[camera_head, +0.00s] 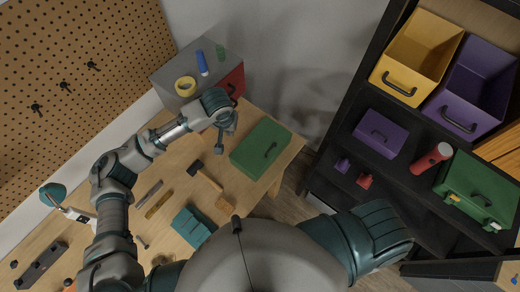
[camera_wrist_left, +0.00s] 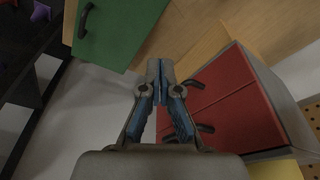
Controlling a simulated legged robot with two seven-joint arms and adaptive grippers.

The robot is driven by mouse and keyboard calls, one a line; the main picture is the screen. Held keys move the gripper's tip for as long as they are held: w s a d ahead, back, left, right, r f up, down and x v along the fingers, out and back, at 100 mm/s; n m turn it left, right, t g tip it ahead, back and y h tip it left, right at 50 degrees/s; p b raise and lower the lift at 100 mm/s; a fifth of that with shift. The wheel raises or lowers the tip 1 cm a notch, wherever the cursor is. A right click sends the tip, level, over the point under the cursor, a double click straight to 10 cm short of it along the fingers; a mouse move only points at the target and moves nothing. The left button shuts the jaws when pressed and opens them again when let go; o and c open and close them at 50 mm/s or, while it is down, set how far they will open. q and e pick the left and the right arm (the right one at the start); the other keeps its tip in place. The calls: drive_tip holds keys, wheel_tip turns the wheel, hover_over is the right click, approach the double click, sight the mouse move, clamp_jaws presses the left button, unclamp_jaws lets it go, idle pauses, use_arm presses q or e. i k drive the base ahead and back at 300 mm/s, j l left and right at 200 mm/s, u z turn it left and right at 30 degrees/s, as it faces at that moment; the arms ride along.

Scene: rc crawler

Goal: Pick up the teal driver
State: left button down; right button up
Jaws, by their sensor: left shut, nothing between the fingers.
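I cannot pick out a teal driver for certain. A blocky teal item (camera_head: 190,227) lies on the wooden workbench (camera_head: 235,198), partly cut off by my body; its exact shape is unclear. A rounded teal piece (camera_head: 53,194) with a pale part beside it is at the bench's left side. My left gripper (camera_head: 229,127) is above the far end of the bench, between the green box and the red-fronted cabinet. In the left wrist view its fingers (camera_wrist_left: 160,72) are together and empty. My right gripper is out of view; only that arm's upper part shows.
A green box (camera_head: 261,148) and a hammer (camera_head: 203,174) lie on the bench. A grey cabinet (camera_head: 190,62) with red drawers (camera_wrist_left: 230,100) carries yellow tape (camera_head: 185,86) and a blue bottle (camera_head: 202,63). A dark shelf with bins (camera_head: 417,52) stands at right.

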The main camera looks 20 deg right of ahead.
sight(146, 247)
drive_tip(key=k, duration=1.5)
